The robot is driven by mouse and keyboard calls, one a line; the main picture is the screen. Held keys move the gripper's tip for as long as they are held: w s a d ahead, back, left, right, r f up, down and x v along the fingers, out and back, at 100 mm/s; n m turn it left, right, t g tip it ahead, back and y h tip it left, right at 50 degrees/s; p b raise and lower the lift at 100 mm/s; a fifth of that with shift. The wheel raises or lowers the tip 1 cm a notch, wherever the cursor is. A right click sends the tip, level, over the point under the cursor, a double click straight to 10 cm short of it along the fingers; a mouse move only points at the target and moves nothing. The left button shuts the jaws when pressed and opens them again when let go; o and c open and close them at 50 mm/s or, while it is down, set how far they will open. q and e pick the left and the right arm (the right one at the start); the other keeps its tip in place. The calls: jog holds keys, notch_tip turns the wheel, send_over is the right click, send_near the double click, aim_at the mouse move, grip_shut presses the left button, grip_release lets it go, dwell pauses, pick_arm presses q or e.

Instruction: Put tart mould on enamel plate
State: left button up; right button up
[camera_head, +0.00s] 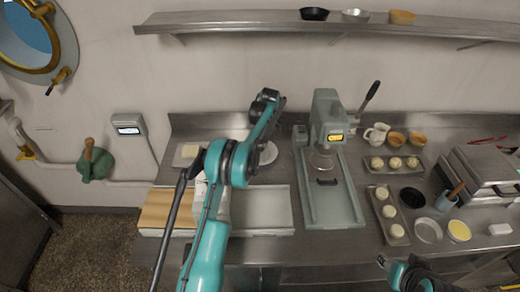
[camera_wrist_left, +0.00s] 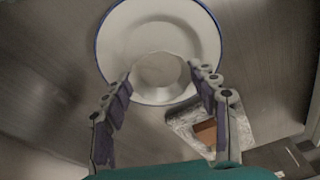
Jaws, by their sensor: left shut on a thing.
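The enamel plate (camera_wrist_left: 160,22) is white with a blue rim and lies on the steel counter. In the head view it shows partly behind my left arm (camera_head: 268,153). The tart mould (camera_wrist_left: 160,70) is a round, pale grey shallow dish. My left gripper (camera_wrist_left: 161,77) is shut on it, with a finger at each side. The mould overlaps the near half of the plate in the wrist view; whether it touches the plate cannot be told. In the head view the mould is not discernible. My right arm shows at the bottom right, and its fingers are not clear.
A green-grey press (camera_head: 328,130) stands right of the plate. A pale tray (camera_head: 263,208) and a wooden board (camera_head: 156,209) lie in front. A stone-like block with a brown piece (camera_wrist_left: 190,127) sits near the plate. Trays of dough balls (camera_head: 391,216) stand at the right.

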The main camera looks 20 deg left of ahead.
pick_arm(q)
notch_tip(320, 180, down, 3)
jog(key=shift+r, duration=0.15)
jog(key=shift+b, duration=0.3)
jog(key=o, duration=0.9)
jog(key=shift+o, duration=0.2)
